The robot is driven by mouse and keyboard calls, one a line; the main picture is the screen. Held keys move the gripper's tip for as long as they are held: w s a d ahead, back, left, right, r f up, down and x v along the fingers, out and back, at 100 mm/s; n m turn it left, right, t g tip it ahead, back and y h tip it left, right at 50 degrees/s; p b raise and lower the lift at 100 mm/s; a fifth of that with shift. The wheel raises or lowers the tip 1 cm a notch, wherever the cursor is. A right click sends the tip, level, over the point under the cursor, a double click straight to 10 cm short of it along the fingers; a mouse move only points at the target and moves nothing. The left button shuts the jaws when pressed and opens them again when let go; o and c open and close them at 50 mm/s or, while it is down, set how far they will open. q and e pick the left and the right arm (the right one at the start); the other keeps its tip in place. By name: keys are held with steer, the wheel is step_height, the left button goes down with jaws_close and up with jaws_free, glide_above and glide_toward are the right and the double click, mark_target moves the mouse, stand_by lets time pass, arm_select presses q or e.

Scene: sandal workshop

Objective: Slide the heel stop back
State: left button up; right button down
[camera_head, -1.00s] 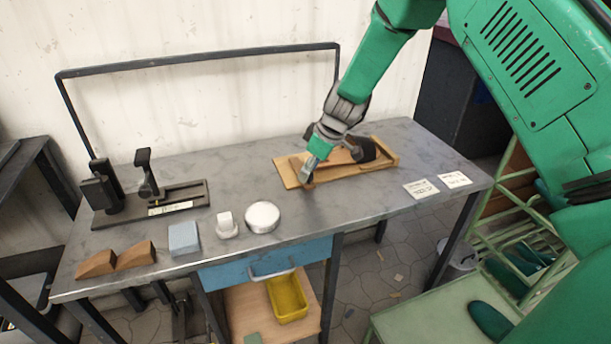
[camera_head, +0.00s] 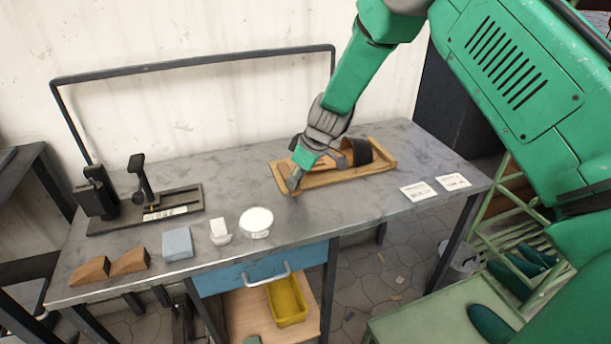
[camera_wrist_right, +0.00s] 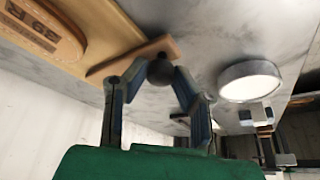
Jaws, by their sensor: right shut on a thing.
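A wooden board (camera_head: 385,171) with raised edges lies on the workbench. A tan sandal sole (camera_wrist_right: 40,30) with printed marks lies on it, its dark strap (camera_head: 357,151) towards the right end. The heel stop, a narrow wooden bar (camera_wrist_right: 108,68) with a dark round knob (camera_wrist_right: 159,72), lies across the board's left end; in the wrist view a gap separates it from the sole. My right gripper (camera_head: 293,184) reaches down at that end. In the wrist view its fingers (camera_wrist_right: 158,84) are shut on the knob. The gripper mostly hides the stop in the head view. My left gripper is out of view.
A round white-topped tin (camera_head: 256,222), a white block (camera_head: 220,232), a blue-grey block (camera_head: 177,244) and brown wedges (camera_head: 128,261) stand along the front left. A dark press-like tool (camera_head: 143,190) stands behind. White cards (camera_head: 420,190) lie at right. The bench middle is clear.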

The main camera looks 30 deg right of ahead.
steer(key=shift+w+a, duration=0.15)
steer(key=shift+a, duration=1)
steer(key=c, duration=1.3)
jaws_free()
steer(key=shift+w+a+f, duration=0.1)
steer(key=shift+c, duration=0.2)
steer(key=shift+d+r, duration=0.3)
steer(key=shift+r, duration=0.05)
steer(key=v, duration=1.1)
